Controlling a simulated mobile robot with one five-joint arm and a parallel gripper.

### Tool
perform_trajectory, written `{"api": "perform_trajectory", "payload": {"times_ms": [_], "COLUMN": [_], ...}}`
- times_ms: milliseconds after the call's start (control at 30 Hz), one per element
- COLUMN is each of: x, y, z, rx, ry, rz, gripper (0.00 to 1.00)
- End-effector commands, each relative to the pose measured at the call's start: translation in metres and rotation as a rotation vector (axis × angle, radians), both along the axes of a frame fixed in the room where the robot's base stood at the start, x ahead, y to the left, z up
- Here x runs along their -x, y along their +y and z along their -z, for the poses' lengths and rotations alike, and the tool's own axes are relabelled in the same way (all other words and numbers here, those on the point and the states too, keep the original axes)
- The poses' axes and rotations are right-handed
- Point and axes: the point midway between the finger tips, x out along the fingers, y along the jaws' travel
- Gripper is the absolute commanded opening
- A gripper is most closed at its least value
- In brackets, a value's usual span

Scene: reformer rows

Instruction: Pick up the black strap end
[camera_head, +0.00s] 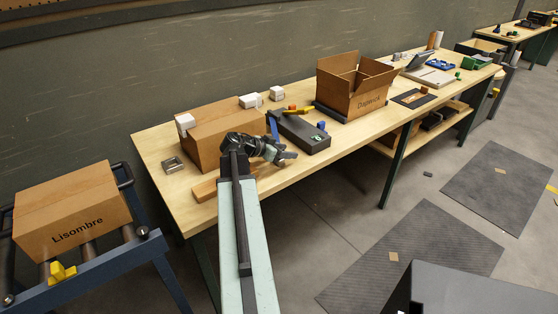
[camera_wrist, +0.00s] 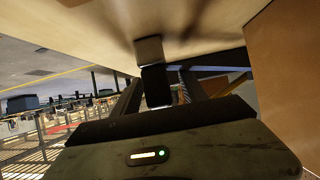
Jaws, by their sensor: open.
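My gripper (camera_head: 282,152) is open at the front edge of the wooden workbench (camera_head: 232,203), by the near end of a black box-shaped device (camera_head: 300,133). I see nothing held in it. I cannot clearly make out a black strap end in either view. In the wrist view, a dark block with a grey end (camera_wrist: 155,86) stands in the middle, and a dark body with a lit indicator (camera_wrist: 148,155) fills the bottom.
A closed carton (camera_head: 212,140) stands left of my gripper, and an open carton (camera_head: 368,103) stands farther right on the bench. A wooden bar (camera_head: 205,190) lies near the front edge. A carton marked Lisombre (camera_head: 70,205) sits on rollers at left. Dark mats (camera_head: 500,185) cover the floor.

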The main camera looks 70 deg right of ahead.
Motion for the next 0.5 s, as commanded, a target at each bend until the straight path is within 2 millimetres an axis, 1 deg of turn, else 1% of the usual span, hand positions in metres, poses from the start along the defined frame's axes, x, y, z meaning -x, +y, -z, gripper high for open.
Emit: {"api": "perform_trajectory", "payload": {"times_ms": [67, 100, 167, 200, 267, 500], "x": [-0.0004, -0.0004, -0.0005, -0.0006, -0.0008, -0.0011], "y": [0.0006, 0.0006, 0.0007, 0.0007, 0.0008, 0.001], "z": [-0.0011, -0.0011, -0.0012, -0.0012, -0.0012, -0.0013], "rx": [0.0, 0.0, 0.0, 0.0, 0.0, 0.0], "ry": [0.0, 0.0, 0.0, 0.0, 0.0, 0.0], "rz": [0.0, 0.0, 0.0, -0.001, -0.001, -0.001], "gripper": [0.51, 0.45, 0.29, 0.18, 0.01, 0.0]}}
